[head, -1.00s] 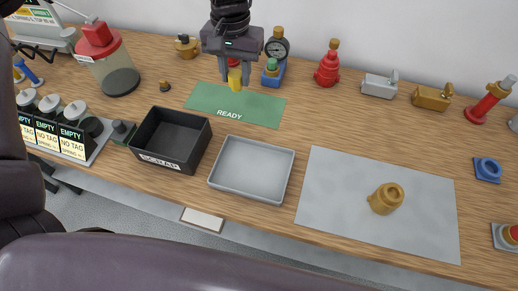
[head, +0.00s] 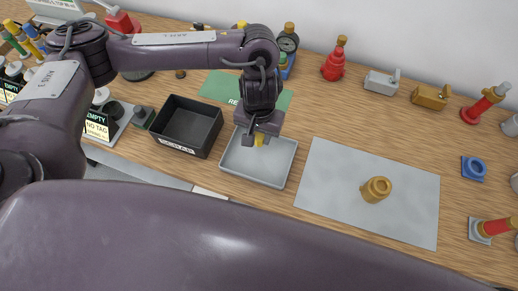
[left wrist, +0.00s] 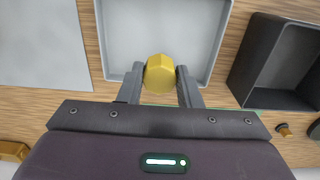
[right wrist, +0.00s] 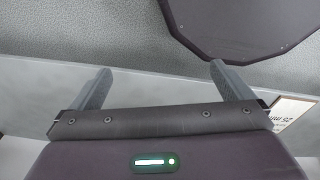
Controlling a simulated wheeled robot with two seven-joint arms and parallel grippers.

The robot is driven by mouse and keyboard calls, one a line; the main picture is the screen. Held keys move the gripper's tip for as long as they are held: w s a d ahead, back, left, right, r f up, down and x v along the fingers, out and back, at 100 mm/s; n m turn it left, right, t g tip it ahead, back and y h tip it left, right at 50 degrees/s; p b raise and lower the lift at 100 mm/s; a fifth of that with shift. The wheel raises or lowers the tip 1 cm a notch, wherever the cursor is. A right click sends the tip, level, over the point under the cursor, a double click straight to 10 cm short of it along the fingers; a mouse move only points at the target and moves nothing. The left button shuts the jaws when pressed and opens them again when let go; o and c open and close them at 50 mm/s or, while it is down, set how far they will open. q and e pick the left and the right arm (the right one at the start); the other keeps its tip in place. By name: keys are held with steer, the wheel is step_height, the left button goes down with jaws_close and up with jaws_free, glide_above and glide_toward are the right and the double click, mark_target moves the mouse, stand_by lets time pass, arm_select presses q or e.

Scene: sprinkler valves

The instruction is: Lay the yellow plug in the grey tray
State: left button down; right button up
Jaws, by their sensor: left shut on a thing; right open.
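My left gripper (head: 257,139) is shut on the yellow plug (head: 260,141) and holds it over the grey tray (head: 265,175), near the tray's far side. In the left wrist view the plug (left wrist: 160,73) sits between the two fingers, with the tray (left wrist: 160,25) beyond it. I cannot tell whether the plug touches the tray floor. My right gripper (right wrist: 157,80) is open and empty in the right wrist view, over the floor near the bench edge.
A black scrap bin (head: 187,125) stands just left of the tray. A grey mat (head: 340,205) with a brass fitting (head: 375,189) lies to the right. A green mat (head: 220,86) is behind, partly hidden by my arm. Several valves line the back.

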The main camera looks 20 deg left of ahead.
mark_target(259, 144)
arm_select(q)
step_height(259, 144, down, 4)
steer(key=shift+s+f+b, duration=0.1)
steer(key=shift+b, duration=0.4)
steer(key=shift+f, duration=0.45)
step_height(259, 144, down, 4)
steer(key=shift+r+b, duration=0.1)
steer(key=shift+b, duration=0.7)
arm_select(e)
steer(key=f, duration=0.1)
steer(key=s+f, duration=0.1)
steer(key=f, duration=0.1)
steer(key=shift+s+d, duration=0.25)
steer(key=shift+d, duration=0.1)
arm_select(q)
steer(key=c, duration=1)
jaws_free()
arm_select(e)
steer(key=shift+w, duration=0.1)
